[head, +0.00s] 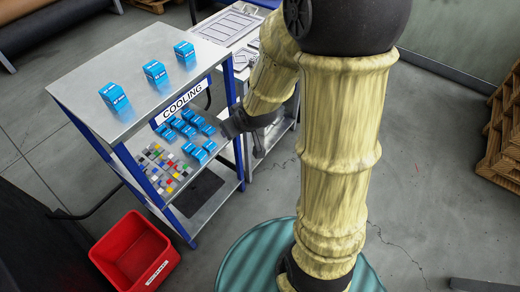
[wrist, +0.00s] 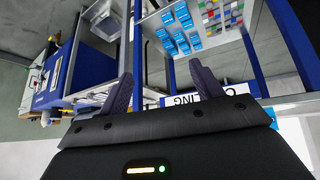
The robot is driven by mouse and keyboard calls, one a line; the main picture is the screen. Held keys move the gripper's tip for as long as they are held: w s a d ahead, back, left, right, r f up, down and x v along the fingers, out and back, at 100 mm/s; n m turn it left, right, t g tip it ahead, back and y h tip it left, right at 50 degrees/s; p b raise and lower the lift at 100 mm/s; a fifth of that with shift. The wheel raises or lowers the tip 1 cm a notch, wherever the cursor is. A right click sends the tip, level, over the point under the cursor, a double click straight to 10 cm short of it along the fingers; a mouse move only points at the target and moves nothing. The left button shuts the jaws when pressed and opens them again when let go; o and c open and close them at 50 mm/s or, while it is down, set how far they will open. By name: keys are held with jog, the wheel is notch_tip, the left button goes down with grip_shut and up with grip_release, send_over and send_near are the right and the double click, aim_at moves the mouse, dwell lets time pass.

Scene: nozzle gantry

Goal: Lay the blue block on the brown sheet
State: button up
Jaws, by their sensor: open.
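Three blue blocks with white print stand on the top shelf of the rack: a left one (head: 114,97), a middle one (head: 155,72) and a right one (head: 184,50). Several more blue blocks (head: 187,125) sit on the shelf below; they also show in the wrist view (wrist: 181,36). I cannot tell which one the task means. My gripper (head: 228,127) is beside the right side of the rack, near the COOLING sign. In the wrist view its two fingers (wrist: 163,82) are apart with nothing held between them. I see no brown sheet in either view.
The rack's top shelf (head: 140,45) has blue posts and a COOLING sign (head: 183,102). Small coloured pieces (head: 163,167) lie on a lower shelf. A pale bench (head: 235,22) stands behind. A red bin (head: 134,252) is on the floor. Wooden pallets (head: 505,130) are at right.

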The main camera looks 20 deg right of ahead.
jog(key=s+d+r+m+g+h, duration=0.1)
jog(key=s+d+m+g, duration=0.1)
jog(key=s, duration=0.9)
jog(key=shift+s+d+r+m+g, duration=0.2)
jog(key=shift+m+g, duration=0.4)
jog(key=shift+g, duration=0.6)
jog(key=shift+o, duration=0.4)
jog(key=shift+c, duration=0.4)
